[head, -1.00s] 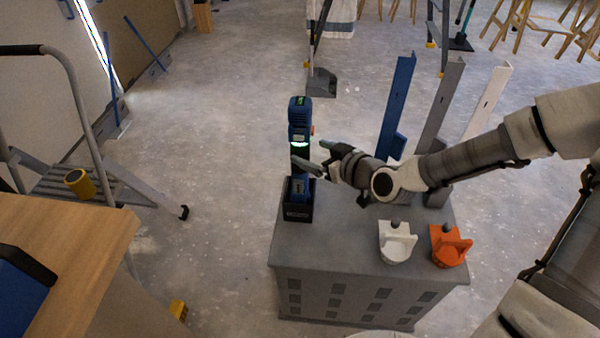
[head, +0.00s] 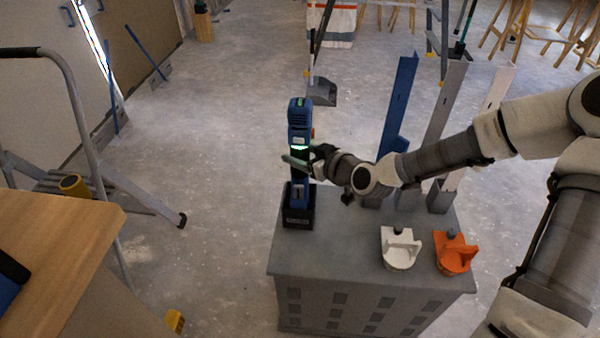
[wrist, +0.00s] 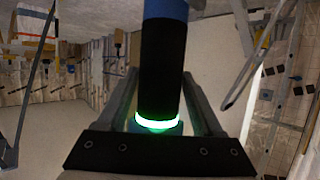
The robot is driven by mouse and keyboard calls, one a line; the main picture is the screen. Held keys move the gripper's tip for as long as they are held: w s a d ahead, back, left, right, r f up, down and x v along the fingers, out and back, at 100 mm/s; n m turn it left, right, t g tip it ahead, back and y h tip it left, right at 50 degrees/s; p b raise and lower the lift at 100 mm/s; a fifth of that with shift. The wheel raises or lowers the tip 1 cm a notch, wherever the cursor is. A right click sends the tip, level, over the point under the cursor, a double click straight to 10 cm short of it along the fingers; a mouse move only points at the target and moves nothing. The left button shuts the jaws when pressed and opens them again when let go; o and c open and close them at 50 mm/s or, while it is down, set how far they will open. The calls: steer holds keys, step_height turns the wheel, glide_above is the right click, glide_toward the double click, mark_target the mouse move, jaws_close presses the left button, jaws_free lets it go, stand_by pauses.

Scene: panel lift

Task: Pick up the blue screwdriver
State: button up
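The blue screwdriver (head: 300,118) is a blue and black power tool standing upright in a black holder (head: 298,216) on the left of the grey cabinet. A green-white light ring glows on it. My gripper (head: 300,158) is at the tool's dark middle section, just below the ring. In the wrist view the screwdriver (wrist: 163,65) runs between the two fingers of my gripper (wrist: 160,78), which look open on either side. I cannot tell whether either finger touches it.
The grey cabinet (head: 360,262) also carries a white fixture (head: 400,250) and an orange fixture (head: 453,254) at front right. Blue, grey and white upright profiles (head: 398,105) stand behind my arm. A wooden table (head: 60,250) is at left; the floor between is mostly clear.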

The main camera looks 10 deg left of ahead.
mark_target(302, 118)
jaws_close()
steer(key=shift+r+p, duration=2.2)
steer(key=shift+r, duration=2.9)
